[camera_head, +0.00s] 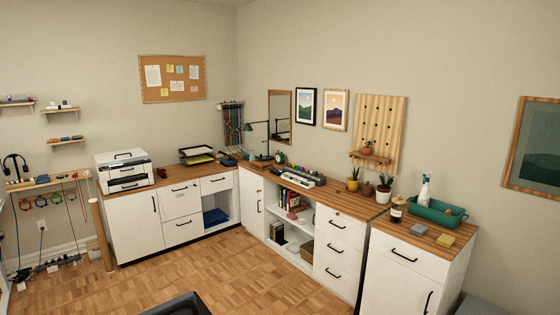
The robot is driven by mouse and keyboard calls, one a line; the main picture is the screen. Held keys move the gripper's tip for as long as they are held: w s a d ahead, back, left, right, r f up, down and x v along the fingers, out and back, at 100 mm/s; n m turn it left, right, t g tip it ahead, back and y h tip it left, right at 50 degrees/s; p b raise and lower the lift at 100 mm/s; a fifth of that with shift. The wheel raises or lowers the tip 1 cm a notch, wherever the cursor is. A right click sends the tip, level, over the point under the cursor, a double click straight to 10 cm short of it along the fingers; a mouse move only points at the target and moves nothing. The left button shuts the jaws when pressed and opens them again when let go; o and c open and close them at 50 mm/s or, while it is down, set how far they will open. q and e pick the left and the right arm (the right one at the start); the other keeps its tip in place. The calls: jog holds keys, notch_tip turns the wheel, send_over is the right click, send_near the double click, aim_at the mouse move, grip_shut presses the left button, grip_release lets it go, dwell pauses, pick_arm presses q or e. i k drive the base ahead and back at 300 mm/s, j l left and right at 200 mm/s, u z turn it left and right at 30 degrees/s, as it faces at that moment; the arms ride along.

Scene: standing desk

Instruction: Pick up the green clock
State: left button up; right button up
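A small green clock (280,157) stands on the wooden counter near the back corner, just right of the black desk lamp (263,143). It is far away and small, so its face is hard to make out. Neither of my grippers shows in the head view.
An L-shaped wooden counter (335,194) on white cabinets runs along both walls. Right of the clock lie a long pale device (303,178) and potted plants (353,180). A printer (124,170) stands on the left. Parquet floor (240,277) in front is mostly clear.

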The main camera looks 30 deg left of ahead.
aim_at(280, 159)
jog(key=i+j+u, duration=0.1)
jog(key=i+u, duration=0.15)
jog(key=i, duration=0.55)
jog(key=i+u, duration=0.2)
jog(key=i, duration=0.6)
jog(key=i+l+u, duration=0.25)
jog(key=i, duration=0.55)
jog(key=i+j+u, duration=0.3)
jog(key=i+u, duration=0.15)
jog(key=i, duration=0.4)
jog(key=i+u, duration=0.45)
jog(key=i, duration=0.4)
jog(key=i+l+u, duration=0.25)
jog(key=i+u, duration=0.2)
jog(key=i, duration=0.4)
jog(key=i+j, duration=0.1)
jog(key=i, duration=0.4)
jog(key=i+z, duration=0.15)
jog(key=i, duration=0.3)
jog(key=i+j, duration=0.2)
jog(key=i, duration=0.3)
jog(key=i+j+z, duration=0.1)
jog(key=i, duration=0.35)
jog(key=i+z, duration=0.35)
jog(key=i+j+z, duration=0.2)
jog(key=i+z, duration=0.2)
jog(key=i+j+z, duration=0.35)
jog(key=i, duration=0.2)
jog(key=i+j+z, duration=0.35)
